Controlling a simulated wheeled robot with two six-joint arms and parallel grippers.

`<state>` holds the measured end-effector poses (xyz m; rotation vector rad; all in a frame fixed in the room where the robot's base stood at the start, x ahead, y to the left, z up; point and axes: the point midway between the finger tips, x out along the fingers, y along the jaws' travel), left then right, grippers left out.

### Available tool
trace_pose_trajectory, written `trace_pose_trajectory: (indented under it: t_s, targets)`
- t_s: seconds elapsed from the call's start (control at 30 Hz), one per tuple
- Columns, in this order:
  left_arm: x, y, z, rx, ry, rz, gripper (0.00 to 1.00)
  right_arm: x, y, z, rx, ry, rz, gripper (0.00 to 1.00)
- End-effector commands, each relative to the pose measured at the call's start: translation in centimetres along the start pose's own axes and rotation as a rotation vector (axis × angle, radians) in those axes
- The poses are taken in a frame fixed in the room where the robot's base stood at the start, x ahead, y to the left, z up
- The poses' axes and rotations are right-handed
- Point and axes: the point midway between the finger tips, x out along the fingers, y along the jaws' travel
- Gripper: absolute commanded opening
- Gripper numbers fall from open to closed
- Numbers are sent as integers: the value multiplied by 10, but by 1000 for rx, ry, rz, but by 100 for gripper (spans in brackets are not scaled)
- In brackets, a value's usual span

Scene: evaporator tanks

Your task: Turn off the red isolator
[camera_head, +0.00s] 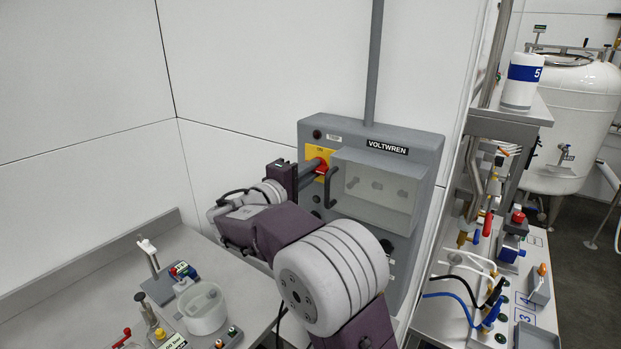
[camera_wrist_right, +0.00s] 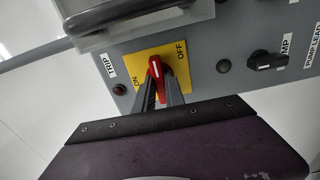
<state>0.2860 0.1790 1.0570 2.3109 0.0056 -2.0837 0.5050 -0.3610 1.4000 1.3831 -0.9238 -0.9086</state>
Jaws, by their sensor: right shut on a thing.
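The red isolator (camera_head: 323,165) is a red rotary handle on a yellow plate (camera_head: 312,155) at the upper left of a grey panel marked VOLTWREN. In the right wrist view the red handle (camera_wrist_right: 155,72) stands between the words ON and OFF on the yellow plate (camera_wrist_right: 178,68). I cannot tell which word it points to. My right gripper (camera_head: 314,169) reaches it from the left, and its two fingers (camera_wrist_right: 160,88) are shut on the handle, one on each side. The fingers hide part of it. My left gripper is not in view.
A clear cover with a dark handle (camera_head: 331,187) is just right of the isolator. A TRIP lamp (camera_wrist_right: 119,90) and a black knob (camera_wrist_right: 265,60) flank the plate. A bench (camera_head: 100,283) with small fittings is at lower left. A pipework bench and a white tank (camera_head: 570,110) are at right.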

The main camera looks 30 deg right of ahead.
Motion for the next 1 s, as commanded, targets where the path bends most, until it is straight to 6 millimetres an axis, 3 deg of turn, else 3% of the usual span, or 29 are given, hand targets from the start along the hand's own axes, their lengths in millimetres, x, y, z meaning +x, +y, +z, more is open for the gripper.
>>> trace_pose_trajectory:
  t_s: [0.1,0.13,0.2,0.57,0.8,1.0]
  targets:
    - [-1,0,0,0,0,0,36,0,0,0,1,0,-1,0]
    - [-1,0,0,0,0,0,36,0,0,0,1,0,-1,17]
    - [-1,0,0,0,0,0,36,0,0,0,1,0,-1,36]
    - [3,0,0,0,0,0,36,-5,-2,-1,1,2,0,36]
    - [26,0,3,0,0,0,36,-56,-4,-1,4,6,0,36]
    - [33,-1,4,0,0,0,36,-86,-2,-1,1,3,-1,36]
